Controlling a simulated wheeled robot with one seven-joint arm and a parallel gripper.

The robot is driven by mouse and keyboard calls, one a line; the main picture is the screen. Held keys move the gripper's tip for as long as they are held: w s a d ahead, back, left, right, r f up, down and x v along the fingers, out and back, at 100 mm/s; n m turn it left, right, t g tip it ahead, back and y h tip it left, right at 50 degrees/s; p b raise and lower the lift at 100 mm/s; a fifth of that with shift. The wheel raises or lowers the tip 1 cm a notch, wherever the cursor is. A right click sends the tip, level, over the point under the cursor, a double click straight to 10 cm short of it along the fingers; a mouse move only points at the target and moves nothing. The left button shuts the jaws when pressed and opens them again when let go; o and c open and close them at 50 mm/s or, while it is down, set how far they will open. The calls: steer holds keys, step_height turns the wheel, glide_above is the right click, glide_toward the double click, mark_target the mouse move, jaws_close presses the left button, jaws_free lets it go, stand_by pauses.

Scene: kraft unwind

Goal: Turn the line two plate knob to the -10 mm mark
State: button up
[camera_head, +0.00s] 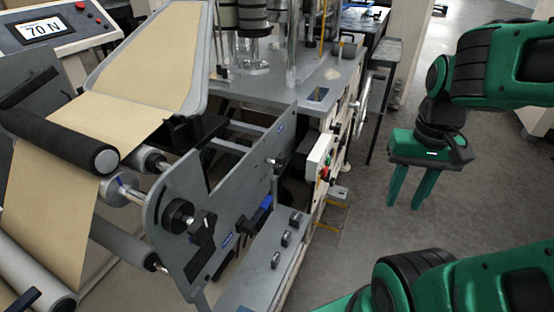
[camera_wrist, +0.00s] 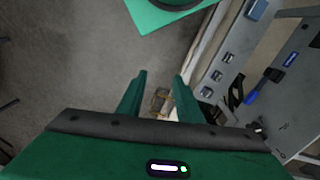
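A grey machine side plate (camera_head: 165,205) carries a black knob with a pointed grip (camera_head: 201,229) and a round black knob (camera_head: 177,215) beside it. A blue-handled part (camera_head: 254,214) sits further right on the plate; a blue part also shows in the wrist view (camera_wrist: 252,97). I cannot tell which knob is line two's, and no -10 mm mark is readable. My gripper (camera_head: 407,204) hangs over the floor, well right of the machine, fingers down. It is open and empty; its two fingers stand apart in the wrist view (camera_wrist: 160,98).
A grey ledge (camera_head: 262,277) with several small square switches juts out in front of the plate. A white control box (camera_head: 319,160) with coloured buttons is beyond it. Brown paper (camera_head: 60,215) runs over rollers at left. A display (camera_head: 41,29) reads 70 N. Grey floor (camera_head: 350,240) is clear.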

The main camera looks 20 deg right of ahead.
steer(key=w+a+r+h, duration=0.1)
steer(key=w+a+r, duration=0.15)
steer(key=w, duration=0.65)
steer(key=m+y, duration=0.1)
steer(key=m, duration=0.1)
glide_toward(279, 157)
steer(key=shift+s+d+f, duration=0.1)
steer(key=shift+d+f, duration=0.05)
steer(key=shift+d, duration=0.05)
steer(key=shift+a+f, duration=0.1)
steer(key=shift+a, duration=0.1)
steer(key=shift+f, duration=0.35)
step_height(279, 157, down, 10)
steer(key=shift+r, duration=0.1)
jaws_close()
